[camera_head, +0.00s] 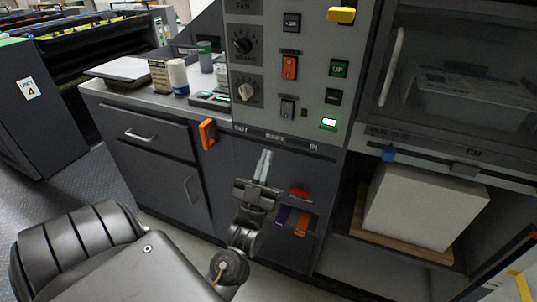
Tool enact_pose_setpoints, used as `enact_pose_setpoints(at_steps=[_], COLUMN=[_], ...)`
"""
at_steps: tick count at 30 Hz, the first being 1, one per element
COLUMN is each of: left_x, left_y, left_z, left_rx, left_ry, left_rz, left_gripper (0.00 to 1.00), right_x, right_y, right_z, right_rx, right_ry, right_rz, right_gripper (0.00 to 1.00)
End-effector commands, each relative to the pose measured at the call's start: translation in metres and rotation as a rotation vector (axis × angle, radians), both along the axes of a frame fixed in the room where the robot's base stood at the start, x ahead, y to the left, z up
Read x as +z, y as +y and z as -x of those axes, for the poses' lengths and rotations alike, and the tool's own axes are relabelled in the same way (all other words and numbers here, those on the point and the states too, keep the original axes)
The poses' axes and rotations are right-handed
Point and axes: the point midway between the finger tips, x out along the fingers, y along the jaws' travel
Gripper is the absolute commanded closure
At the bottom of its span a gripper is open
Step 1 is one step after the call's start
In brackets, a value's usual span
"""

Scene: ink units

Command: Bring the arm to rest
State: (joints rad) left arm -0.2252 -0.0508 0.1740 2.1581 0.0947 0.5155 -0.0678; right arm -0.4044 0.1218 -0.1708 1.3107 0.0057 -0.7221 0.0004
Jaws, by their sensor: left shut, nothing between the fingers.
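My left gripper (264,166) shows in the head view in front of the lower part of the grey control panel (265,60). Its two pale fingers point up and are together, with nothing between them. My left arm comes in from the lower left, and its wrist hangs below the panel's label strip. I cannot tell whether the fingertips touch the panel front. My right gripper is not in view.
A counter (137,95) holds jars. A white block (425,207) sits on a shelf at right. Grey floor (90,185) is clear at left.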

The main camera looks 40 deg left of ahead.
Motion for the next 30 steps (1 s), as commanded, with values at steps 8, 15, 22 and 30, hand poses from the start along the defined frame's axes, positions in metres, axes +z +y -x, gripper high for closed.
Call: enact_pose_setpoints(at_steps=[8,15,22,30], left_x=[0.000,0.000,-0.034,-0.222], left_y=[0.000,0.001,-0.004,-0.038], left_z=[0.001,0.001,-0.023,-0.068], left_rx=[0.001,0.001,-0.028,-0.153], left_ry=[0.000,0.000,0.121,0.685], left_rz=[0.000,0.000,0.021,0.097], left_gripper=[1.00,1.00,1.00,1.00], right_x=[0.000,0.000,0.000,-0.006], right_y=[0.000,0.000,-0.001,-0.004], right_z=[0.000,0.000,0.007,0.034], right_rx=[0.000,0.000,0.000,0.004], right_ry=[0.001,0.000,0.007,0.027], right_rz=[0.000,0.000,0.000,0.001], right_gripper=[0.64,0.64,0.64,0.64])
